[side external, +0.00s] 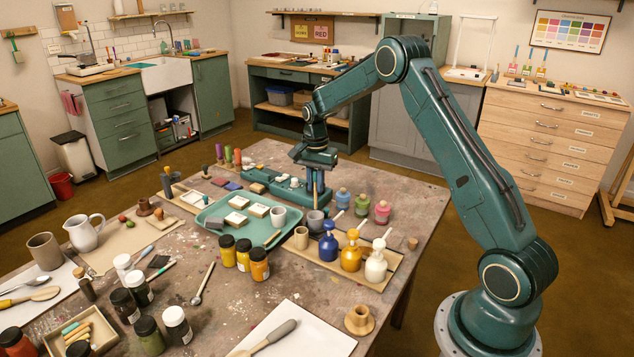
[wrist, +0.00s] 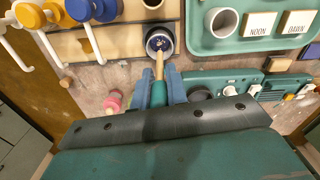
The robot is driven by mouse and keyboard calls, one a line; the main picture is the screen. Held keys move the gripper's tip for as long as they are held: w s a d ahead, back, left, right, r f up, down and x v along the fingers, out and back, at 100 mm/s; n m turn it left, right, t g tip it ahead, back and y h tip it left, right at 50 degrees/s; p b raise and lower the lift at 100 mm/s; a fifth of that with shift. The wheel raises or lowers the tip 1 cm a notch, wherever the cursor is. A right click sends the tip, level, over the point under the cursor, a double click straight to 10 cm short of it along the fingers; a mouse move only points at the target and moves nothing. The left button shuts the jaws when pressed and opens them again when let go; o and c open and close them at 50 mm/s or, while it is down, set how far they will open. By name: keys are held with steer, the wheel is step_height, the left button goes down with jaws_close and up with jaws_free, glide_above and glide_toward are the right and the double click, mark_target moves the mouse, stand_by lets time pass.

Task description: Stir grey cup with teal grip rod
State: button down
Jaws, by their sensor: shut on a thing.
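The grey cup (side external: 315,223) stands upright on the wooden board, beside the pump bottles. In the wrist view the grey cup (wrist: 149,35) is seen from above, with dark blue contents. My gripper (wrist: 161,88) is shut on the teal grip (wrist: 158,101) of the rod. The rod's pale wooden shaft (wrist: 159,66) runs to the cup, and its end overlaps the cup's opening. How deep the tip reaches I cannot tell. In the side view my gripper (side external: 316,192) is just above and behind the cup; the rod is hard to make out there.
Blue (side external: 328,247), yellow (side external: 351,257) and white (side external: 376,267) pump bottles stand close in front of the cup. A pink jar (side external: 382,213) stands to the right. A teal tray (side external: 212,213) with a pale cup (side external: 279,215) and labelled blocks lies to the left.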

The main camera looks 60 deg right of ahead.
mark_target(316, 200)
steer(key=shift+f, duration=2.95)
steer(key=shift+f, duration=0.1)
steer(key=shift+w, duration=0.1)
